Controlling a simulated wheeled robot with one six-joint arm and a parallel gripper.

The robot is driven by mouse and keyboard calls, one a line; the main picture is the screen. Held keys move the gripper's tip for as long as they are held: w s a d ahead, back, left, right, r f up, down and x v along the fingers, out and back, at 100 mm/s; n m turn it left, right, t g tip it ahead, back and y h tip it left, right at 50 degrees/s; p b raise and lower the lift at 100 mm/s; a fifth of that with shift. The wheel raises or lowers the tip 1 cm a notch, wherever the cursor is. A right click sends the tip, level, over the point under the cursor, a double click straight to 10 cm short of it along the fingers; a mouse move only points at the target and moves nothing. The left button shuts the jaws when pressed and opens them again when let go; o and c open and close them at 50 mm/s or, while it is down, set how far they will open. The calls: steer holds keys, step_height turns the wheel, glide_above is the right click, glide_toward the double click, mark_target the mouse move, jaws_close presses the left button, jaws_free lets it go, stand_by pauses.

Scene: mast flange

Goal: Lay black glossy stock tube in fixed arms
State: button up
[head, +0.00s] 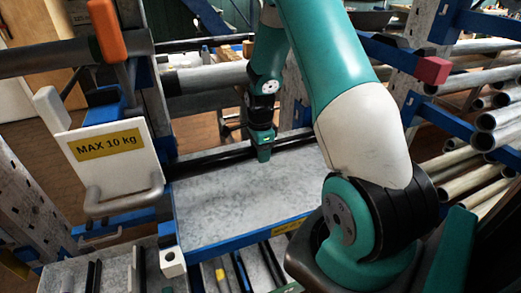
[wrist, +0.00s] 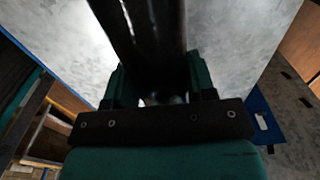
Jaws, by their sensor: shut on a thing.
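A black glossy tube (head: 212,162) runs across the far edge of a grey shelf panel (head: 235,205) in the head view. My gripper (head: 264,154) points down at the tube's middle and is shut on it. In the wrist view the dark tube (wrist: 152,35) lies between the two green fingers of my gripper (wrist: 157,90), with the grey surface beyond. I cannot tell whether the tube touches the panel or hangs just above it. Blue arms with end caps stand at the right, one with a red cap (head: 433,70); which are the fixed arms is unclear.
A white plate marked MAX 10 kg (head: 112,150) with a grey handle stands at the left. An orange-ended bar (head: 107,28) rises above it. Several metal pipes (head: 497,125) lie racked at the right. Slots with short bars lie below the shelf's blue front edge (head: 235,243). The panel is clear.

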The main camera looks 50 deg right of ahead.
steer(key=o, duration=1.3)
steer(key=shift+r, duration=0.1)
step_height(320, 180, up, 17)
steer(key=shift+r+b, duration=0.15)
steer(key=shift+b, duration=0.2)
